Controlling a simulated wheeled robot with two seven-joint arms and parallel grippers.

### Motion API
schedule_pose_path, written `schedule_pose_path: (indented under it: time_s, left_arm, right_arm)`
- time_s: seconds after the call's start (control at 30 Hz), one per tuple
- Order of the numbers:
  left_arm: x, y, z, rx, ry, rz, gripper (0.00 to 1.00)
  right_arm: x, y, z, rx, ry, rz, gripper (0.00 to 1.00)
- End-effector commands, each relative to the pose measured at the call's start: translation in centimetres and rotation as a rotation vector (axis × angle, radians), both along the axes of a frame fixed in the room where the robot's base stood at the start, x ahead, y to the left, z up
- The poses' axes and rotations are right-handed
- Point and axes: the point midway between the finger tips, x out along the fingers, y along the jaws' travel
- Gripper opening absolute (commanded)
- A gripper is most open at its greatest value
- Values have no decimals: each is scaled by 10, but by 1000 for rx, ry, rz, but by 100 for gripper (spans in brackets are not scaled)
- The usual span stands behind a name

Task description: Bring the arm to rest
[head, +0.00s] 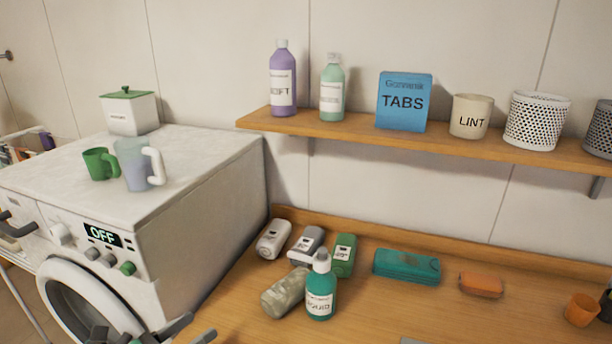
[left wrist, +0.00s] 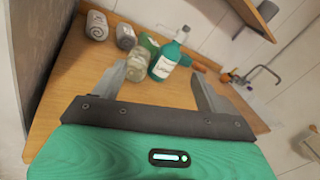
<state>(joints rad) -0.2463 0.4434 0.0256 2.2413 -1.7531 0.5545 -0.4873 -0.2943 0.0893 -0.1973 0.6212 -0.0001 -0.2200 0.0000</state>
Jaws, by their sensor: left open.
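My left gripper (head: 190,331) shows at the bottom edge of the head view, in front of the washing machine's right side. In the left wrist view its two grey fingers (left wrist: 158,75) are spread apart with nothing held between them. The rest of the left arm is mostly cut off by the frame. My right gripper is in neither view.
The washing machine (head: 215,190) stands left, with a green mug (head: 100,164) on top. A shelf (head: 350,128) hangs above.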

Motion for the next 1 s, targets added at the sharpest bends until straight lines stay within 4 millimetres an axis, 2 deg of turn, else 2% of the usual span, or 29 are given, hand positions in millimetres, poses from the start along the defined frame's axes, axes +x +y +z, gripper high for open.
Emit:
schedule_pose_path:
  time_s: [0.17, 0.3, 0.37, 0.47, 0.57, 0.73, 0.87, 1.0]
  left_arm:
    - [-4, 7, 31, -339, 4, 91, 74]
    - [-6, 33, 50, -716, 48, 221, 74]
    - [-7, 47, 50, -880, 81, 287, 74]
    - [-11, 72, 40, -1140, 152, 411, 74]
    - [-18, 93, 18, -1388, 244, 551, 74]
    - [-41, 112, -42, -1758, 449, 830, 74]
    - [-73, 105, -96, -1981, 645, 1082, 74]
    - [-112, 83, -142, -2124, 859, 1343, 74]
  right_arm:
    - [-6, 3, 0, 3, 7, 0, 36]
    - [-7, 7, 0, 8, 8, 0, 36]
    - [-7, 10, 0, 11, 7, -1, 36]
    - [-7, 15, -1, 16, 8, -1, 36]
    - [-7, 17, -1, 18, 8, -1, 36]
    - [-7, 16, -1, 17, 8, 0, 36]
    - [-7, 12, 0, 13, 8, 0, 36]
    - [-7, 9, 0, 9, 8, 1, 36]
